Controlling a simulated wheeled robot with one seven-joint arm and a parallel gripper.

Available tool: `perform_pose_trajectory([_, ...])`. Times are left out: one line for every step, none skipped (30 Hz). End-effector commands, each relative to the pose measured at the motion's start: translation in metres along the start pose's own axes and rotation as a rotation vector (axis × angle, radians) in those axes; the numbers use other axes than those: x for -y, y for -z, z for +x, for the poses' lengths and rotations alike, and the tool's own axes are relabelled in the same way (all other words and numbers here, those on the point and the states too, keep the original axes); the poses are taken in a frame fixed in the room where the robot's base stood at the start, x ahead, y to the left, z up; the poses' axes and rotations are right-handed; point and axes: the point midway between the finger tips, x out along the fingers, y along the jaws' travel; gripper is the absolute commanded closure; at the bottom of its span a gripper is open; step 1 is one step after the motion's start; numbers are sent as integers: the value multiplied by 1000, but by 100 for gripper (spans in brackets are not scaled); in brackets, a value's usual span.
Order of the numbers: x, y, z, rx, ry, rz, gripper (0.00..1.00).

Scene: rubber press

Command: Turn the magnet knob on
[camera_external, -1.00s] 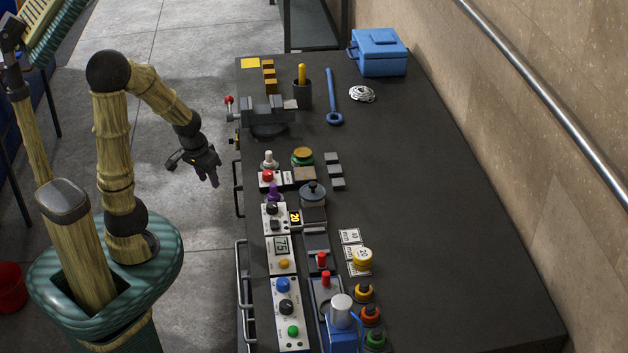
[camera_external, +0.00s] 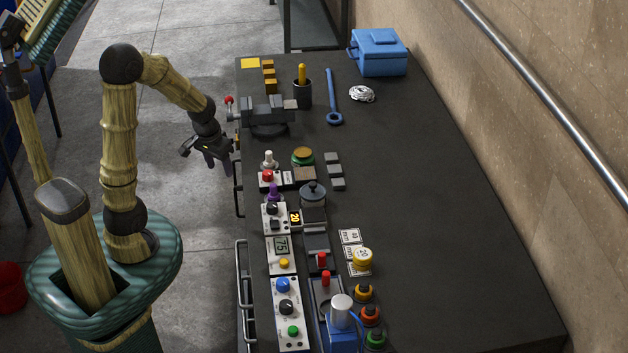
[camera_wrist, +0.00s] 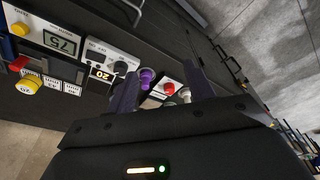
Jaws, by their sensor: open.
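A black knob (camera_external: 272,208) sits on a white panel beside a yellow "20" display (camera_external: 295,217) on the bench. It also shows in the wrist view (camera_wrist: 120,68), with small lettering near it. Another black knob (camera_external: 286,307) sits on a panel closer to the camera, between a blue and a green button. I cannot read which one is the magnet knob. My gripper (camera_external: 217,165) is open and empty, off the bench's left edge and apart from both knobs. In the wrist view its two fingers (camera_wrist: 162,86) spread in front of the panels.
The dark bench (camera_external: 440,200) has free room on its right. A purple knob (camera_external: 273,192), a red button (camera_external: 267,176) and a grey vise (camera_external: 268,115) stand along its left side. Metal handles (camera_external: 240,290) stick out from its left edge. A wall stands at the right.

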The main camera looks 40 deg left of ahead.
Motion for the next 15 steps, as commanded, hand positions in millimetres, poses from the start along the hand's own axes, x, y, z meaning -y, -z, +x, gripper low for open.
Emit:
perform_pose_trajectory([-1, 19, -2, 12, 2, -9, 47])
perform_pose_trajectory([-2, 30, -3, 22, 4, -16, 47])
perform_pose_trajectory([-3, 44, -4, 34, 6, -26, 47])
perform_pose_trajectory([-4, 54, -4, 43, 9, -33, 47])
perform_pose_trajectory([-4, 63, -4, 52, 11, -39, 47])
perform_pose_trajectory([-5, 76, -5, 64, 14, -50, 47])
perform_pose_trajectory([-6, 86, -5, 73, 17, -56, 47])
perform_pose_trajectory([-7, 95, -5, 83, 20, -63, 47])
perform_pose_trajectory([-8, 107, -5, 94, 25, -74, 47])
perform_pose_trajectory([-9, 116, -5, 104, 28, -81, 47])
perform_pose_trajectory([-10, 125, -5, 113, 32, -87, 47])
perform_pose_trajectory([-11, 136, -4, 124, 37, -98, 47])
perform_pose_trajectory([-12, 144, -4, 134, 41, -104, 47])
perform_pose_trajectory([-13, 153, -4, 142, 45, -110, 47])
perform_pose_trajectory([-15, 163, -3, 153, 51, -120, 47])
